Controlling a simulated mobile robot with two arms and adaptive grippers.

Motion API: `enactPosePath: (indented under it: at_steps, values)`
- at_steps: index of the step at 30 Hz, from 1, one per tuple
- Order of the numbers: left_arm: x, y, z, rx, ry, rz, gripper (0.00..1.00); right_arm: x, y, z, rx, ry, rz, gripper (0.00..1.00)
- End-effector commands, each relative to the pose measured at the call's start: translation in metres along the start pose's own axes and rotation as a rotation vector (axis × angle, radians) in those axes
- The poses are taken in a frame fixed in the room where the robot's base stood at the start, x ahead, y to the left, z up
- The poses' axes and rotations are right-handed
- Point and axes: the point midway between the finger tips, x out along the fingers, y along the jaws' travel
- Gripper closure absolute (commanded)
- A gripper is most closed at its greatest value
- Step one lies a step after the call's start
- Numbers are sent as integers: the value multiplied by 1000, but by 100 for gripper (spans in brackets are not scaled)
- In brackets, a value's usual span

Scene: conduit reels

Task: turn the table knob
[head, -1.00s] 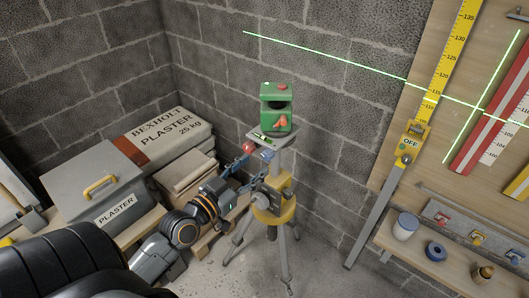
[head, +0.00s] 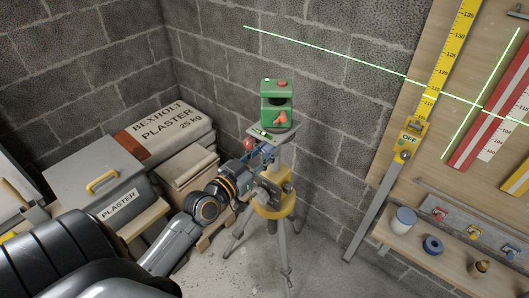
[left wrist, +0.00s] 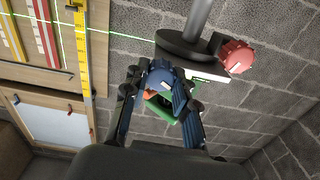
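A green laser level (head: 276,108) stands on the small table plate (head: 286,133) of a tripod, with a bubble vial (head: 263,134) on the plate. A red knob (head: 249,143) and a blue knob (head: 268,148) sit under the plate. My left gripper (head: 259,154) is up at the blue knob. In the left wrist view the blue knob (left wrist: 160,78) lies between the two fingertips of my left gripper (left wrist: 157,82), which look apart around it. The red knob (left wrist: 236,56) is to the right, outside the fingers. Firm contact cannot be made out. My right gripper is out of view.
The tripod's yellow collar (head: 273,207) and legs are close to my left arm. Plaster bags (head: 160,128) and a grey plaster box (head: 100,185) lie at left. A measuring staff (head: 380,205) leans at right, by a shelf (head: 450,262) with small items.

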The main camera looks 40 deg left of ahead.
Motion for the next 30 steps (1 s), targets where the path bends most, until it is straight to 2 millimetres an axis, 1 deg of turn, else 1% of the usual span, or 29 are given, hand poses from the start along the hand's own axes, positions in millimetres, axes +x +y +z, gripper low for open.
enactPosePath:
  at_steps: [5, 11, 17, 30]
  values:
    - [0, 0, 0, -6, 0, 0, 100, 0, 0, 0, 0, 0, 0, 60]
    - [0, 0, -1, -60, -1, 1, 100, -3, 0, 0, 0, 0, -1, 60]
    - [0, 0, -1, -187, -2, 2, 100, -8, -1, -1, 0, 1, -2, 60]
    - [0, -1, 0, -526, -2, 1, 100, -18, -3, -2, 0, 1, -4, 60]
